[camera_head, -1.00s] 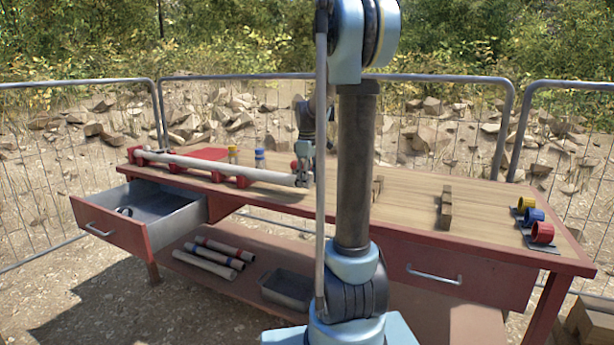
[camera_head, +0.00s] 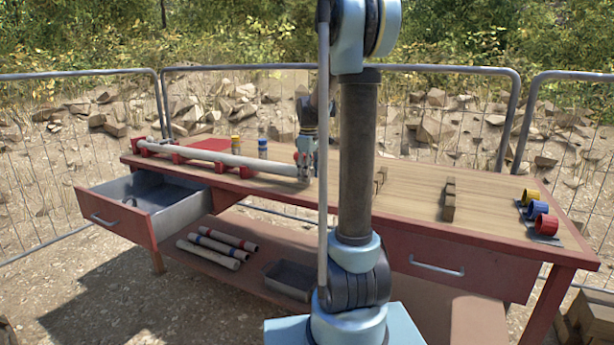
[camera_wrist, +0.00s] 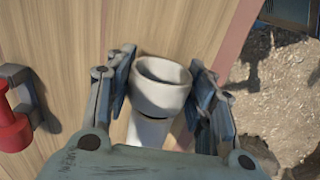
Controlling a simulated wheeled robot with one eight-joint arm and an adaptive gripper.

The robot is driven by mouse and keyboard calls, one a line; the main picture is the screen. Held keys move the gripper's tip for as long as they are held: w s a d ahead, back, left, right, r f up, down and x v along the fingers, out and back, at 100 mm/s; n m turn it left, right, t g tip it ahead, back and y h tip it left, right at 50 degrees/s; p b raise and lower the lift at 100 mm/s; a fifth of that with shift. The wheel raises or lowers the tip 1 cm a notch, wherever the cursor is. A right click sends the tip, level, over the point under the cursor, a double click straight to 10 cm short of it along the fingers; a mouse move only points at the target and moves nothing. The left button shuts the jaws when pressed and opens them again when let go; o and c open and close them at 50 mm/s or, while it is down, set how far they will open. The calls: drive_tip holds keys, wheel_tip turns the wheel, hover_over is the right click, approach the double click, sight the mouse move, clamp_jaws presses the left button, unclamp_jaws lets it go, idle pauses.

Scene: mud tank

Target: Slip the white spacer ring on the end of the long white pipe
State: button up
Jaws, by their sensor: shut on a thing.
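The long white pipe (camera_head: 225,158) lies along the front of the bench top in red holders, its right end by my gripper. In the wrist view its end part (camera_wrist: 147,132) runs down between my fingers. The white spacer ring (camera_wrist: 162,86) is between the two fingers of my gripper (camera_wrist: 164,88), which is shut on it. The ring is in line with the pipe end, its open mouth facing away from the pipe. A dark line shows between ring and pipe; I cannot tell whether the ring is around the pipe or only against its end. In the head view my gripper (camera_head: 305,170) hides the ring.
An open drawer (camera_head: 150,222) juts out at the left. Yellow and blue cylinders (camera_head: 262,149) stand behind the pipe. Wooden blocks (camera_head: 449,200) and coloured rings (camera_head: 546,225) are to the right. Striped tubes (camera_head: 215,248) and a grey bin (camera_head: 288,280) lie on the lower shelf.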

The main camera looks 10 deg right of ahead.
sight(286, 165)
drive_tip(key=shift+w+a, duration=0.9)
drive_tip(key=shift+a, duration=0.4)
drive_tip(key=shift+w+a, duration=0.95)
drive_tip(key=shift+a, duration=0.35)
drive_tip(key=shift+w+a, duration=0.9)
drive_tip(key=shift+a, duration=0.4)
idle(0.9)
drive_tip(key=o, duration=0.9)
drive_tip(key=shift+o, duration=0.2)
drive_tip(key=shift+r, duration=0.15)
wheel_tip(286, 165, up, 11)
drive_tip(key=shift+r, duration=0.15)
drive_tip(key=s+d+f+m, duration=0.2)
drive_tip(key=s, duration=0.6)
drive_tip(key=s+d+f+m+t, duration=0.1)
drive_tip(key=s+d+f+m, duration=0.1)
drive_tip(key=s, duration=0.6)
drive_tip(key=s+d+f+m, duration=0.2)
drive_tip(key=s, duration=0.6)
drive_tip(key=s+d+f+m+t, duration=0.1)
drive_tip(key=s+f+m, duration=0.3)
drive_tip(key=s+f, duration=1.1)
drive_tip(key=shift+s+d+f+m, duration=0.25)
drive_tip(key=shift+s+d, duration=0.35)
drive_tip(key=shift+s, duration=0.35)
